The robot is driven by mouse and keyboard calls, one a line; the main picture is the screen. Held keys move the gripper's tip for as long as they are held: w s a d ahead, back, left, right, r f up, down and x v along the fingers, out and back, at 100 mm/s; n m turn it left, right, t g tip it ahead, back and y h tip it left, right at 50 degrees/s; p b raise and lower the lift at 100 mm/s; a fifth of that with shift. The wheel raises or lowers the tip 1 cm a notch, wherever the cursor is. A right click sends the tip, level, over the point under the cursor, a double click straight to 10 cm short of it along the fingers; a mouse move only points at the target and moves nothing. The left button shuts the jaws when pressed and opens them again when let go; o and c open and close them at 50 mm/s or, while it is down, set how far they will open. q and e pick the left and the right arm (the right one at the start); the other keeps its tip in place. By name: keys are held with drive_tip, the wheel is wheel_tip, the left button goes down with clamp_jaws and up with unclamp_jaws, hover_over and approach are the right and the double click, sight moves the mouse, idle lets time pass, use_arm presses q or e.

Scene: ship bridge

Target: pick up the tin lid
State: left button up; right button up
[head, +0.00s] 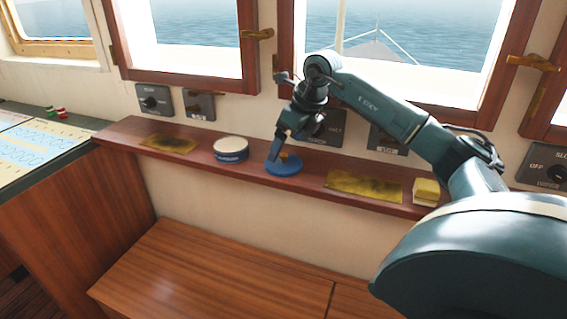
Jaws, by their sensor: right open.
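The gripper is open; I cannot tell whether a finger touches the lid. A round tin (231,149), blue and white with a pale top, stands to the left of the lid. My left gripper is not in view.
Switch boxes (155,101) are on the wall behind. A wooden bench (215,272) lies below.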

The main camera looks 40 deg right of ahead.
sight(284, 154)
drive_tip(key=x, duration=0.4)
drive_tip(key=shift+s+f, duration=0.15)
drive_tip(key=shift+f, duration=0.05)
drive_tip(key=shift+c, duration=0.4)
drive_tip(key=c, duration=0.5)
drive_tip(key=shift+r, duration=0.1)
